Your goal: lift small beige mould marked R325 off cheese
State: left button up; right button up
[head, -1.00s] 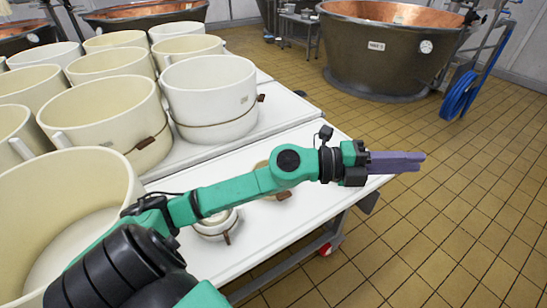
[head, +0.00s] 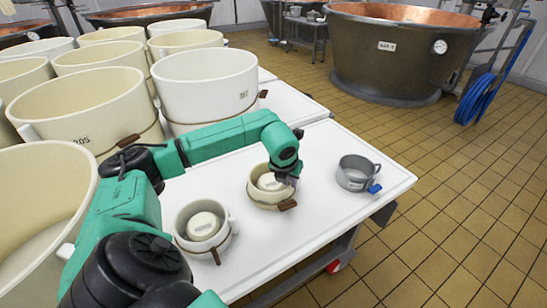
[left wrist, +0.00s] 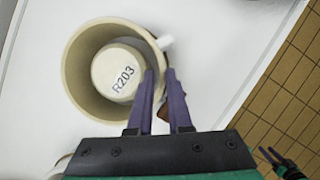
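My left gripper (head: 293,181) points down at the right side of a small beige mould (head: 254,197) on the white table. In the left wrist view, its purple fingers (left wrist: 160,70) are apart over the right wall of this mould (left wrist: 76,50). A pale round piece (left wrist: 118,72) marked R203 sits inside the mould. No R325 mark is legible. A second small mould (head: 181,222), whiter, stands nearer, with a pale round piece (head: 203,225) inside and a brown toggle (head: 216,256).
A grey metal cup (head: 355,174) with a blue tag stands at the right of the table (head: 320,205). Several large cream moulds (head: 207,85) crowd the left and back. A copper vat (head: 385,60) stands beyond on the tiled floor.

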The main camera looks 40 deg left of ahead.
pick_arm(q)
jog(key=x, duration=0.4)
jog(key=shift+w+f, duration=0.25)
jog(key=shift+f, duration=0.1)
jog(key=shift+r, duration=0.1)
grip_shut()
dwell(0.8)
